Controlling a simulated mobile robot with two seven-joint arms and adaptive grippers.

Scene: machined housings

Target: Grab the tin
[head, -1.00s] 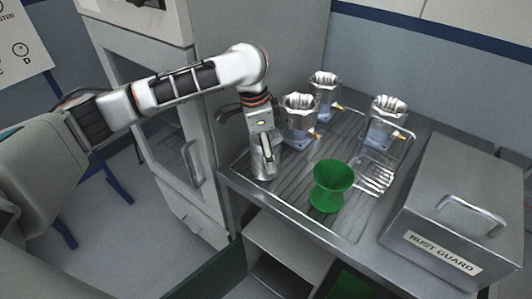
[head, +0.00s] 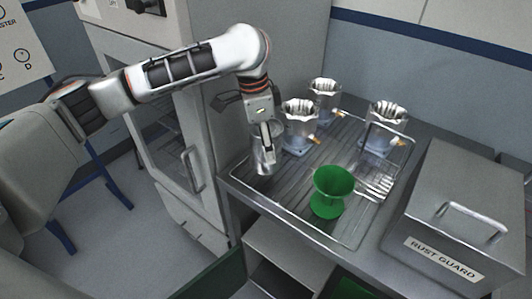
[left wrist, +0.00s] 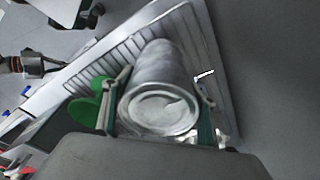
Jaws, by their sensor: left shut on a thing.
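The tin (head: 262,162) is a plain silvery metal cylinder at the left end of the ribbed draining tray. My left gripper (head: 267,145) reaches down from above and is shut on it. In the left wrist view the tin (left wrist: 160,105) lies between the two finger pads of the left gripper (left wrist: 161,118), its round rimmed end towards the camera. The tin seems to be slightly above the tray, but the gap is hard to make out. My right gripper is not in view.
A green waisted cup (head: 331,192) stands on the tray (head: 300,205) to the right of the tin. Several fluted metal housings (head: 299,125) stand behind. A wire rack (head: 375,187) and a grey "RUST GUARD" box (head: 455,210) are at right. A grey cabinet (head: 205,120) rises at left.

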